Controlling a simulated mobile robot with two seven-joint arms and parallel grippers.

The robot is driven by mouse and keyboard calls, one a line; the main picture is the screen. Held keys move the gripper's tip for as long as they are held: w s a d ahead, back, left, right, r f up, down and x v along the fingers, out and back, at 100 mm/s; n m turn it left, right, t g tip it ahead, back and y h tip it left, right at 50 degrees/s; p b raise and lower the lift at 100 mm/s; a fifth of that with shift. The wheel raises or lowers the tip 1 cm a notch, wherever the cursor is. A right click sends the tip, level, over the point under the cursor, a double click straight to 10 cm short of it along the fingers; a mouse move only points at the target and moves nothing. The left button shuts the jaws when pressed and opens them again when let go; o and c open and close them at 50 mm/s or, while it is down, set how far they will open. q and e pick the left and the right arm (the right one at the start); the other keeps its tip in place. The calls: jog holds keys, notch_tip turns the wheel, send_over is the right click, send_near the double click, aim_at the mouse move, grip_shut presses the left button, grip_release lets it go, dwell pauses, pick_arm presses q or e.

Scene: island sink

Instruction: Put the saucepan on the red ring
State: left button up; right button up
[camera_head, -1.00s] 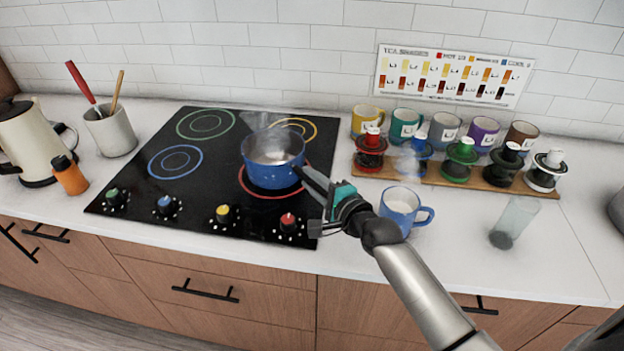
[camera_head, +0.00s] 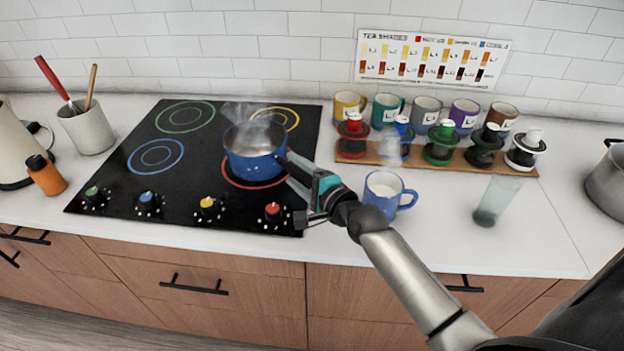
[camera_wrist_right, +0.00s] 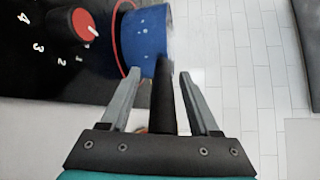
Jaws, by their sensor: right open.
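The blue saucepan (camera_head: 254,162) stands upright over the red ring (camera_head: 258,187) at the hob's front right; the ring's front and left edge shows around its base. Its inside holds something pale, with faint steam above. Its dark handle (camera_wrist_right: 163,100) points to the right and front. My right gripper (camera_head: 294,176) is at the handle. In the right wrist view, the open fingers (camera_wrist_right: 155,75) stand either side of the handle with gaps, and the saucepan's blue wall (camera_wrist_right: 150,40) is just beyond them. My left gripper is out of view.
A glass (camera_head: 494,200) is at right. The red knob (camera_head: 273,210) is in front of the saucepan.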

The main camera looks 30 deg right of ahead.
jog(key=v, duration=1.5)
jog(key=shift+p, duration=0.45)
jog(key=shift+a, duration=0.15)
jog(key=s+a+f+n+g+y, duration=0.25)
jog(key=a+f+n+g, duration=0.2)
jog(key=a+n, duration=0.3)
jog(key=s+a+f+n+g+h, duration=0.1)
jog(key=s+f+n+g+h, duration=0.4)
jog(key=s+n+g, duration=0.55)
jog(key=s+f+n+t+b, duration=0.1)
jog(key=s+f, duration=0.1)
jog(key=f, duration=1)
jog(key=s+f+n+t+b, duration=0.1)
jog(key=s+f+n+b, duration=0.1)
jog(key=f, duration=1.1)
jog(key=s+d+f+g+b, duration=0.1)
jog(key=s+d+f+b, duration=0.1)
jog(key=s+f, duration=1.2)
notch_tip(320, 180, down, 2)
jog(key=shift+s+d+f+g, duration=0.25)
jog(key=shift+s+g, duration=0.15)
